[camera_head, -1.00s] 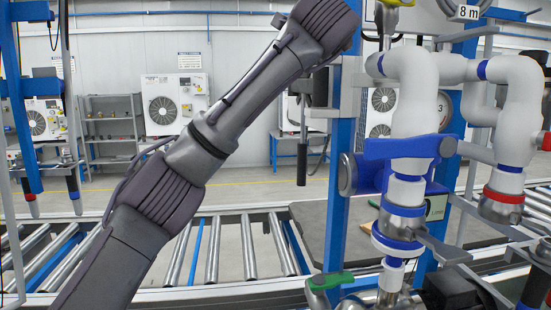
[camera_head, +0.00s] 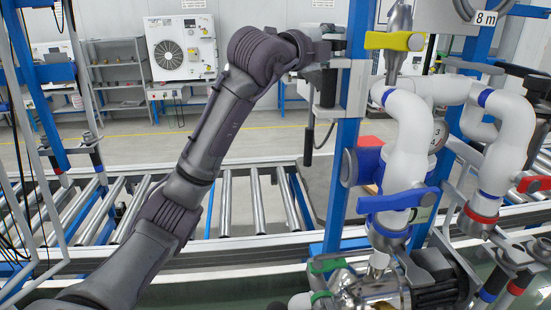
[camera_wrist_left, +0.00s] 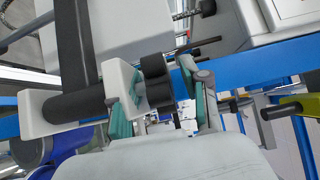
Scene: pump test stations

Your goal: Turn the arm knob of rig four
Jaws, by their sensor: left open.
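My left arm rises from the lower left in the head view. My left gripper (camera_head: 325,52) is at its upper end, beside the blue post, and is small and partly hidden there. In the left wrist view the gripper (camera_wrist_left: 160,110) is open, with teal-padded fingers apart. A black lobed knob-like part (camera_wrist_left: 156,82) on a pale bracket (camera_wrist_left: 60,112) lies at or between the fingertips; I cannot tell whether they touch it. In the head view a grey bracket (camera_head: 356,88) is clamped to the blue post (camera_head: 343,190). I cannot read a rig four label. My right gripper is not in view.
White pipes (camera_head: 408,135) carry a yellow valve handle (camera_head: 395,41), a blue handle (camera_head: 397,200) and a red handle (camera_head: 533,184) right of the post. A black hanging cylinder (camera_head: 308,140) is left of it. A roller conveyor (camera_head: 258,205) runs behind my arm.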

